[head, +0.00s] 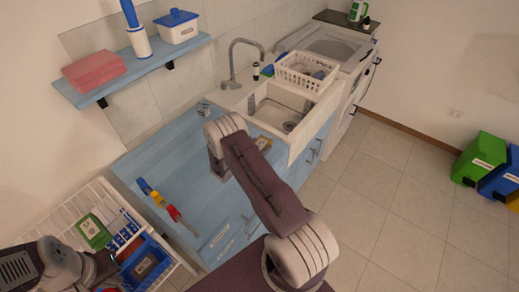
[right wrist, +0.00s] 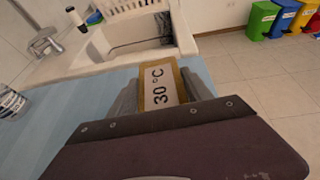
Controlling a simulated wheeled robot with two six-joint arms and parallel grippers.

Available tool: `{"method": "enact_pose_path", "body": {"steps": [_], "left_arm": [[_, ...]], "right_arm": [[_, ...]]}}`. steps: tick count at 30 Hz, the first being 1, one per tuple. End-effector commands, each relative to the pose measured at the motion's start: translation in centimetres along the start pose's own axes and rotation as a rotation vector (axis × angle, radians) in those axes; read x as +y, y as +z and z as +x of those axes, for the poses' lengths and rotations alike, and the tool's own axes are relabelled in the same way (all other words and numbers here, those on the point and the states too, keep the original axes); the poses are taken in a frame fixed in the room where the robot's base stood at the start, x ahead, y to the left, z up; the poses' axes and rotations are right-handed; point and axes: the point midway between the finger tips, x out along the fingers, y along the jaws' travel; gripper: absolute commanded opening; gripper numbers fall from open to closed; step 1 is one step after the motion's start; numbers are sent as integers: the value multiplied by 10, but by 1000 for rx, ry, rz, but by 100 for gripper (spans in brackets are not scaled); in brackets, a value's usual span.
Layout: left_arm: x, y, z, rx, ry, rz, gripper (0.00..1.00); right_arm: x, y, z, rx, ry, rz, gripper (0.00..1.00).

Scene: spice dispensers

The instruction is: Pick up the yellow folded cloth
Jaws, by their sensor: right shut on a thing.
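The yellow folded cloth (right wrist: 174,70) bears a white label reading "30 °C". In the right wrist view it sits between the two grey fingers of my right gripper (right wrist: 162,92), which is shut on it. In the head view a small yellowish part of the cloth (head: 263,143) shows beside the sink, partly behind my right arm, and the right fingers are hard to make out. My left gripper (head: 106,268) is at the lower left over the white rack; its finger opening is unclear.
A blue counter (head: 150,160) holds a row of coloured pieces (head: 165,204). The white sink (head: 288,106) has a faucet (head: 235,62) and a white basket (head: 306,72). A white rack (head: 68,212) holds blue and green items. Coloured bins (head: 478,160) stand right; the floor between is clear.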

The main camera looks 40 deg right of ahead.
Motion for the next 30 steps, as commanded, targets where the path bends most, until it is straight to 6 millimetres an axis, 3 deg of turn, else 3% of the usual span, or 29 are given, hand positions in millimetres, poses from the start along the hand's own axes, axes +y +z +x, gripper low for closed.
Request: {"method": "enact_pose_path", "body": {"steps": [8, 14, 24, 30], "left_arm": [[0, 0, 2, 0, 0, 0, 0], [0, 1, 10, 0, 0, 0, 0], [0, 3, 25, 0, 0, 0, 0], [0, 3, 29, 0, 0, 0, 0]], "right_arm": [[0, 6, -2, 1, 0, 2, 14], [1, 39, -16, -2, 3, 6, 14], [-82, 82, -30, -1, -3, 3, 14], [-111, 99, -37, 0, -1, 2, 14]]}}
